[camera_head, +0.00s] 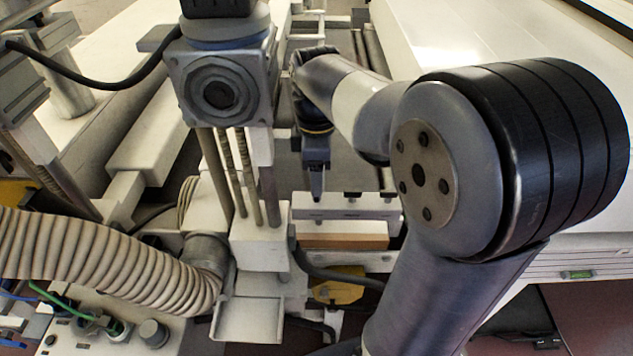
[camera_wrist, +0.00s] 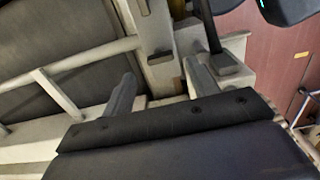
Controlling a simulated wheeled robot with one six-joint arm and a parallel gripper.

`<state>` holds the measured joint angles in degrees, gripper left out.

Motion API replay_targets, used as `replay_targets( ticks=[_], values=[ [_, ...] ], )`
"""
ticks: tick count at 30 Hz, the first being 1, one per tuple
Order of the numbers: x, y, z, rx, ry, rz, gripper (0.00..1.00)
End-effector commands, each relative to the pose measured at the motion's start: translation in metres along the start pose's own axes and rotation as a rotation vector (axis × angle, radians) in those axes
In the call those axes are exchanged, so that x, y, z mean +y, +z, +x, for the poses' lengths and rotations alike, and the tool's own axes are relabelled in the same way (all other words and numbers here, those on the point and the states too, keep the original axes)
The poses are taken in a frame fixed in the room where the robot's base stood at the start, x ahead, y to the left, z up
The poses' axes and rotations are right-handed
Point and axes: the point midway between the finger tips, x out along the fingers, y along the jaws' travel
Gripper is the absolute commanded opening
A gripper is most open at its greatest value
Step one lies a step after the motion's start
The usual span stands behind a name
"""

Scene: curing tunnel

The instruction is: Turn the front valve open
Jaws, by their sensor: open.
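I cannot make out the front valve for certain in either view. My gripper (camera_head: 316,186) points down in the middle of the head view, just right of a white post with grey rods. In the wrist view the two grey fingers of my gripper (camera_wrist: 160,88) stand apart with nothing held between them. Beyond them are pale frame bars and a light upright bracket (camera_wrist: 160,70). A dark part of my own gripper fills the bottom of that view.
A ribbed beige hose (camera_head: 110,258) runs across the lower left. A square grey motor-like unit (camera_head: 222,90) tops the post left of my gripper. A white ledge with a tan block (camera_head: 345,241) lies below it. A large white housing (camera_head: 480,35) stands at right.

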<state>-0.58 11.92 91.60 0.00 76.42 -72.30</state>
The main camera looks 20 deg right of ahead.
Motion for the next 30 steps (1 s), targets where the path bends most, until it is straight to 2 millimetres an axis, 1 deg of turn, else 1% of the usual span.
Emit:
replay_targets(
  ticks=[1,6,9,12,16,24,26,30],
  values=[
    [0.001,0.000,-0.011,0.002,0.006,0.000,0.56],
    [0.000,0.000,-0.044,0.001,0.004,0.000,0.56],
    [0.000,0.000,-0.057,0.001,0.003,-0.001,0.56],
    [0.000,0.000,-0.065,0.001,0.001,-0.001,0.56],
    [0.000,0.000,-0.069,0.000,0.000,-0.001,0.56],
    [0.000,0.000,-0.069,0.000,-0.001,0.000,0.56],
    [0.000,0.000,-0.066,0.000,-0.002,0.000,0.56],
    [-0.001,0.000,-0.053,-0.001,-0.004,0.000,0.56]
  ],
)
